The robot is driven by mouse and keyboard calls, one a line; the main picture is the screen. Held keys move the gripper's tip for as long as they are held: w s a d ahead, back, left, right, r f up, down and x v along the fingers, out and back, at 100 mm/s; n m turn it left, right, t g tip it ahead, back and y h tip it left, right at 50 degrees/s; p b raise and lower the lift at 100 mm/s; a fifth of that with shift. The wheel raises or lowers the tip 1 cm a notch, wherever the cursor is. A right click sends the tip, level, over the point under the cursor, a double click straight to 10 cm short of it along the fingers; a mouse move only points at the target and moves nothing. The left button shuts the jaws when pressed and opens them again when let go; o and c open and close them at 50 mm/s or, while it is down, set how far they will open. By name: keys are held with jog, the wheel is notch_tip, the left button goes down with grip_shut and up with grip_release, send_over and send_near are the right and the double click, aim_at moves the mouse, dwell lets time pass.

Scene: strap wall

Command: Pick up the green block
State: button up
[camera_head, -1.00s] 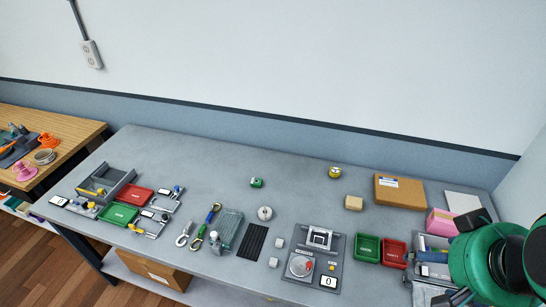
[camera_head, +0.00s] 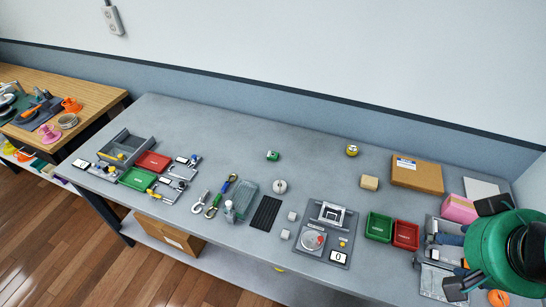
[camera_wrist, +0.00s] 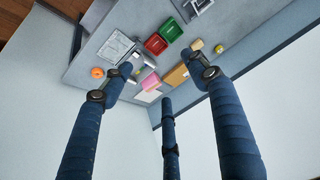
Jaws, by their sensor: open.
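A small green block-like item (camera_head: 273,155) with a pale patch lies on the grey bench (camera_head: 215,125), toward its back and near the middle in the head view. I cannot make out its details. I do not see it in the wrist view. My gripper (camera_wrist: 162,80) is open and empty, with its blue fingers spread apart in the wrist view. In the head view it is at the far right, well away from the green item.
A yellow item (camera_head: 352,150), a tan block (camera_head: 370,183) and a cardboard box (camera_head: 417,175) stand right of the green item. A round grey piece (camera_head: 280,186) lies just in front. Green (camera_head: 379,226) and red (camera_head: 406,234) trays sit near my gripper. Bench around the green item is clear.

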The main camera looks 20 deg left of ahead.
jog(key=shift+r, duration=0.1)
jog(key=w+a+r+g+p, duration=0.1)
jog(key=w+a+r, duration=0.25)
jog(key=w, duration=0.55)
jog(key=w+a+r+p, duration=0.1)
jog(key=w+a+r, duration=0.25)
jog(key=w, duration=0.45)
jog(key=w+a+f+g+p, duration=0.1)
jog(key=w+a+f, duration=0.1)
jog(key=w+a, duration=0.6)
jog(key=w+a+f+g, duration=0.1)
jog(key=w+a+f, duration=0.1)
jog(key=w+a, duration=0.6)
jog(key=w+a+f+n+g+p, duration=0.1)
jog(key=w+a+f, duration=1.1)
jog(key=w+a, duration=0.1)
jog(key=w+a+f+g+p, duration=0.1)
jog(key=w+a+f, duration=0.2)
jog(key=a+f, duration=1.4)
notch_tip(320, 180, down, 3)
jog(key=shift+w+a+r+g+p, duration=0.15)
jog(key=shift+g+p, duration=0.15)
